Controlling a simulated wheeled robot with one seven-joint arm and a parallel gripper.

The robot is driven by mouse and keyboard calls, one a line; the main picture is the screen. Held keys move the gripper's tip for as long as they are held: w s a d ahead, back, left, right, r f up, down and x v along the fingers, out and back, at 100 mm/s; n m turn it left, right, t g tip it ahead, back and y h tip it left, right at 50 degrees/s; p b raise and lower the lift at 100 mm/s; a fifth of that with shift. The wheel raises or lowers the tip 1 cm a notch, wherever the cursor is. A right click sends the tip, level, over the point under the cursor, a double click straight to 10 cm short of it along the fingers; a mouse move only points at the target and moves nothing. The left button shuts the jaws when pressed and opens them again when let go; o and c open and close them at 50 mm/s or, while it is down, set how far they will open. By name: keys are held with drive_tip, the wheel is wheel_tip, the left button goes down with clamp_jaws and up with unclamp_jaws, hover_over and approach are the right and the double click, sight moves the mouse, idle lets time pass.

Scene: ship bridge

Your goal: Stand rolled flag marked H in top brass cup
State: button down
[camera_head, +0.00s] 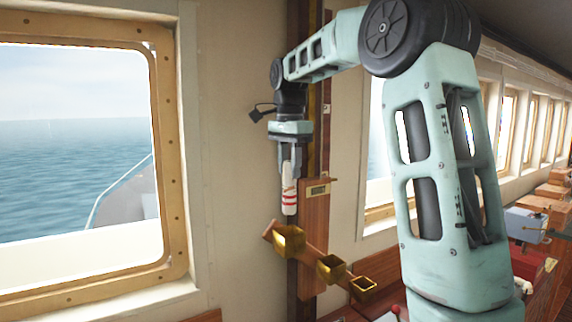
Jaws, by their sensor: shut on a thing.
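My gripper (291,161) is shut on a rolled flag (289,200), white with red bands near its lower end. The flag hangs upright below the fingers. No letter on it can be read at this size. Brass cups sit along a slanted wooden rail on the wall. The top brass cup (288,241) is at the upper left, the middle cup (330,268) and the lowest cup (362,288) step down to the right. The flag's lower end shows just above the top cup in the picture, with a small gap between them. The inside of the top cup is hard to see.
A wooden panel with a small brass plate (317,190) stands behind the flag to the right. A large window (180,150) fills the left. At the right are a grey-blue box (525,224) and wooden consoles. The wall left of the cups is clear.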

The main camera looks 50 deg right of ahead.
sight(289, 201)
drive_tip(key=shift+f+b, duration=1.9)
drive_tip(key=shift+f, duration=0.1)
drive_tip(key=shift+f+b, duration=1.75)
drive_tip(key=shift+f, duration=0.95)
drive_tip(key=c, duration=0.9)
unclamp_jaws()
wheel_tip(289, 201, up, 18)
drive_tip(key=shift+f+p, duration=0.25)
drive_tip(key=shift+p, duration=0.25)
